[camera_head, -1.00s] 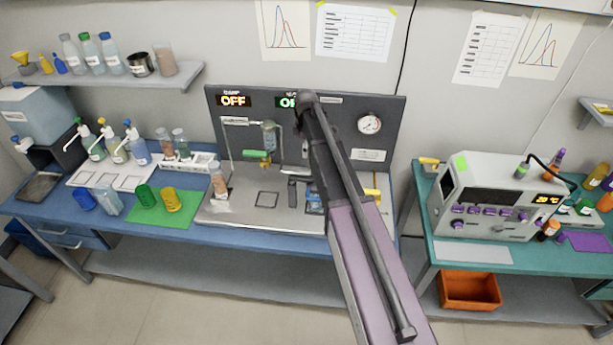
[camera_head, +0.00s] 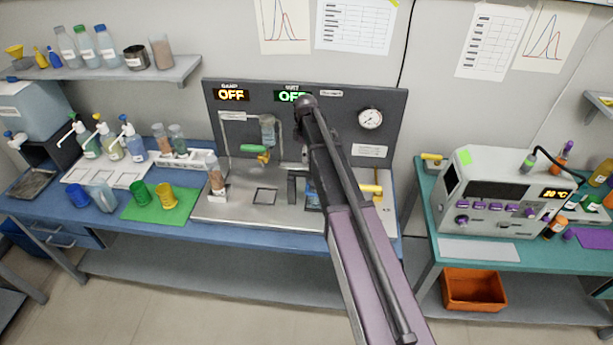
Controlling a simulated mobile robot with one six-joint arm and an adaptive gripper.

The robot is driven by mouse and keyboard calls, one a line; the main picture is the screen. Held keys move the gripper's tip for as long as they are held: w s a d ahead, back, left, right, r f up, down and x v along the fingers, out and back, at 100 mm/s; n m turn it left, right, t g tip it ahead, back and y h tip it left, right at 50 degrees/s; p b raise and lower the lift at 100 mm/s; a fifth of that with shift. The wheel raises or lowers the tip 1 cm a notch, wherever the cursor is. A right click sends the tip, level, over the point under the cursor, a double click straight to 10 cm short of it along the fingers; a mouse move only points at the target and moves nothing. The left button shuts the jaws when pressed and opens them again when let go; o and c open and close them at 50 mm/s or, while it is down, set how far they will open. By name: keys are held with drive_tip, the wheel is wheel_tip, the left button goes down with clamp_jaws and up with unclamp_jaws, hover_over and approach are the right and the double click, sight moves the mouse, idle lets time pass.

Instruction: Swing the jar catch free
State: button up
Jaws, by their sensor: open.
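The particle classifier's dark back panel (camera_head: 330,112) stands on the blue bench behind a metal deck (camera_head: 235,208). A clear jar (camera_head: 268,130) is mounted upright on the panel. A green handle (camera_head: 254,148) lies level just below and left of the jar, by a brass fitting. A dark bracket (camera_head: 292,186) stands on the deck, partly behind my arm. A yellow handle (camera_head: 370,188) sits right of my arm. I cannot tell which part is the jar catch. My arm crosses the middle of the view, and my gripper is hidden behind it.
Two displays on the panel read OFF, the right one partly covered. A sediment bottle (camera_head: 216,178) stands at the deck's left. Yellow and blue cups, a green mat (camera_head: 150,212) and pump bottles are further left. A teal bench (camera_head: 470,248) with an instrument (camera_head: 490,205) is at right.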

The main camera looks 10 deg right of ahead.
sight(306, 172)
drive_tip(key=shift+f+b, duration=4.05)
drive_tip(key=shift+f, duration=0.3)
clamp_jaws()
drive_tip(key=shift+d, duration=0.1)
